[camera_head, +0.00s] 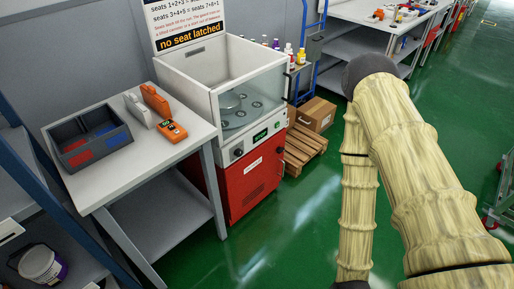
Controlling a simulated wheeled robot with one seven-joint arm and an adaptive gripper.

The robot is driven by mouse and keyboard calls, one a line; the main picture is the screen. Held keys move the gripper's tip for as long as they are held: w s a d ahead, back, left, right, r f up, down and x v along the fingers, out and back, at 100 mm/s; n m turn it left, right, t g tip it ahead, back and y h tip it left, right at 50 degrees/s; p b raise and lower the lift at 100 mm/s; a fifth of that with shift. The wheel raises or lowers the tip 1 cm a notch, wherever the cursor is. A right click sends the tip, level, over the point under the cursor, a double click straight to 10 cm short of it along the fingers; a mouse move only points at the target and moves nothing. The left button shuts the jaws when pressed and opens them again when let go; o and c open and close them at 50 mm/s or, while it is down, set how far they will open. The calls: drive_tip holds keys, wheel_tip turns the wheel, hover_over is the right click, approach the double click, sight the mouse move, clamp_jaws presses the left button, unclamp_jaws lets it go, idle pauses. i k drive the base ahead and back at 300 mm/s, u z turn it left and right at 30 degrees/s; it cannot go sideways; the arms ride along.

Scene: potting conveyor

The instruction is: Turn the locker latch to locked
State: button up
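No locker and no latch can be made out in the head view. My arm, with pale, ringed, bamboo-like links, fills the right side and bends at a dark joint near the top. Its lower parts run out of the bottom of the picture. My gripper's fingers do not show.
A white table (95,191) at left bears a dark divided bin (72,128) and an orange handheld device (172,131). A red and white machine (255,186) stands beside it, with a cardboard box (317,113) on a pallet (304,150) behind. The green floor (285,235) ahead is clear.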

sight(278, 150)
drive_tip(key=z, duration=0.15)
drive_tip(key=i, duration=1.05)
drive_tip(key=z, duration=0.7)
